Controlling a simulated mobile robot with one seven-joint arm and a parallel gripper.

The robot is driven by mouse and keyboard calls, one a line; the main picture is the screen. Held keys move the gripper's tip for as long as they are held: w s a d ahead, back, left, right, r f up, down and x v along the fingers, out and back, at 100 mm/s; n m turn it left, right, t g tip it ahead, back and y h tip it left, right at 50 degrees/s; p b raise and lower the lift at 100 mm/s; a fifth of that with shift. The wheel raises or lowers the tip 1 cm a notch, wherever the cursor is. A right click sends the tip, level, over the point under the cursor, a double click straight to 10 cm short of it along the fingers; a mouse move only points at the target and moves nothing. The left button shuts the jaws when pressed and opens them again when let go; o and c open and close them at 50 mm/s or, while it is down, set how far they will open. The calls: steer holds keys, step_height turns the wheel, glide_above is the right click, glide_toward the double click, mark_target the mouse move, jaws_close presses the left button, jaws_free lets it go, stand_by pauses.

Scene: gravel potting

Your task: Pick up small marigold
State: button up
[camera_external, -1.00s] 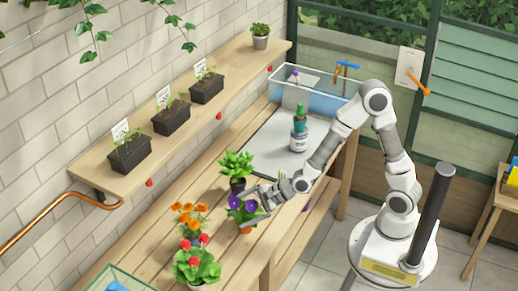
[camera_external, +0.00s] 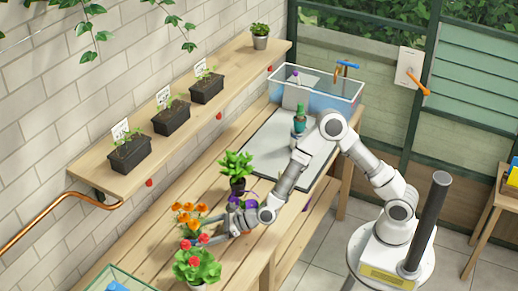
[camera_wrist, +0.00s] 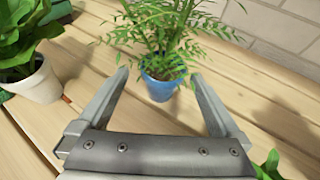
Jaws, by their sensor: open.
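The small marigold (camera_external: 188,208) has orange flowers and stands on the wooden bench, partly hidden by my gripper in the external view. In the wrist view, a blue pot (camera_wrist: 160,87) with feathery green leaves stands just beyond and between my fingertips; its flowers are out of frame. My gripper (camera_wrist: 158,76) is open and empty, low over the bench, with one finger on each side of the pot's line. It also shows in the external view (camera_external: 198,241), between the marigold and the red-flowered plant. Whether a finger touches the pot cannot be told.
A red-flowered plant (camera_external: 205,265) stands close on the near side; its white pot (camera_wrist: 38,82) is left in the wrist view. A purple-flowered plant (camera_external: 235,203) is partly hidden behind my gripper. A green leafy plant (camera_external: 237,165) stands farther back. A wall shelf (camera_external: 185,135) runs behind.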

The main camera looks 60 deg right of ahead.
steer(key=shift+d+b+x, duration=0.1)
steer(key=shift+b+x, duration=0.15)
steer(key=shift+x, duration=1.6)
steer(key=shift+d+b+x, duration=0.15)
steer(key=shift+b+x, duration=0.05)
steer(key=shift+x, duration=1.7)
steer(key=shift+w+f, duration=0.1)
steer(key=shift+f, duration=0.05)
steer(key=c, duration=1.4)
steer(key=shift+r, duration=0.2)
